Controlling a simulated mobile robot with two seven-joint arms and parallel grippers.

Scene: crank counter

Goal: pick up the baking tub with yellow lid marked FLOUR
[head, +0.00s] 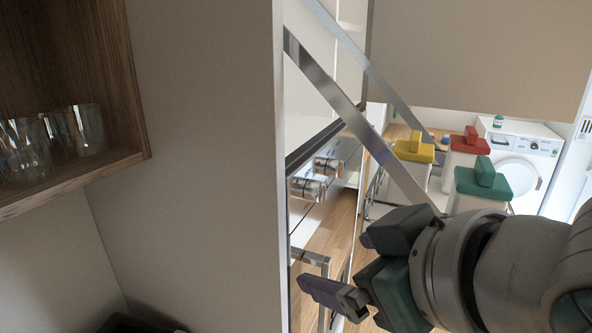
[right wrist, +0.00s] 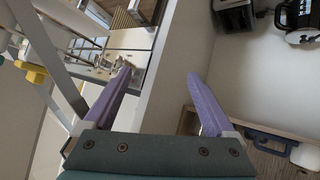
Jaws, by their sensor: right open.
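A white tub with a yellow lid (head: 414,151) stands at the right of the head view, behind a slanting metal bar. Any FLOUR marking on it cannot be read. A white tub with a red lid (head: 469,143) and one with a green lid (head: 482,183) stand beside it. My right gripper (head: 335,268) is in front of and below the tubs, to their left, and touches none of them. In the right wrist view its two purple fingers (right wrist: 160,78) are wide apart with nothing between them. A small yellow patch (right wrist: 34,73) shows at that view's left edge. My left gripper is not seen.
A pale upright panel (head: 210,150) stands left of my right gripper. A wooden shelf (head: 75,180) with clear glasses (head: 75,128) is at far left. Slanting metal bars (head: 345,105) cross before the tubs. A washing machine (head: 520,160) stands behind them.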

